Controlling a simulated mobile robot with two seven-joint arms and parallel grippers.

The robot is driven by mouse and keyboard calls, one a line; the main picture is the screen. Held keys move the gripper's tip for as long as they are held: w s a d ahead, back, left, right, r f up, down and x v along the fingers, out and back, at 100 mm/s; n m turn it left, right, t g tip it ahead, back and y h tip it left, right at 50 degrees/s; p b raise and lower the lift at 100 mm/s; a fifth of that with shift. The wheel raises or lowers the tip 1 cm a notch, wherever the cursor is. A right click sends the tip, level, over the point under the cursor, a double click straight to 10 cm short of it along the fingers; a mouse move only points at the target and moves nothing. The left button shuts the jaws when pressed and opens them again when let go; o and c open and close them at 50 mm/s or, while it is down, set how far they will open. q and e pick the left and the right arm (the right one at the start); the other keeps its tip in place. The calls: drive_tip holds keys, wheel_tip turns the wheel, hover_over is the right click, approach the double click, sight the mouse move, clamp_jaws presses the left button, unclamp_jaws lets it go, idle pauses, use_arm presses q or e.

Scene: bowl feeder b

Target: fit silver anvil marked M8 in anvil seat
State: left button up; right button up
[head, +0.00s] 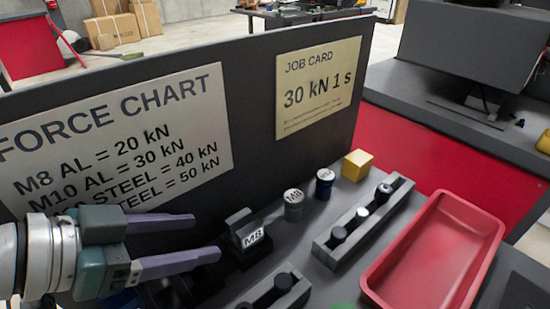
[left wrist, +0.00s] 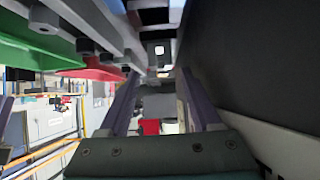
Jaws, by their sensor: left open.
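A silver cylinder (head: 293,207), its top marked M8, stands upright on the grey bench. A dark block with a white M8 label (head: 250,237) stands left of and nearer than it; I cannot tell for sure which part is the anvil seat. My left gripper (head: 206,237) is open and empty, its two purple fingers pointing right, with the tips just left of the dark block. It also shows open in the left wrist view (left wrist: 158,105), with nothing between the fingers. My right gripper is not in view.
A dark rail with black knobs (head: 325,250) and a red tray (head: 385,257) are to the right. Another rail (head: 262,303) is in front. A dark panel with a force chart (head: 120,135) and job card (head: 318,85) stands behind.

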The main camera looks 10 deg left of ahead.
sight(236, 223)
use_arm(q)
drive_tip(key=x, duration=0.2)
drive_tip(key=r+b+x, duration=0.1)
drive_tip(key=x, duration=0.4)
drive_tip(key=shift+w+d, duration=0.4)
drive_tip(key=shift+w, duration=0.1)
drive_tip(key=shift+c, duration=0.2)
drive_tip(key=shift+r, duration=0.1)
clamp_jaws()
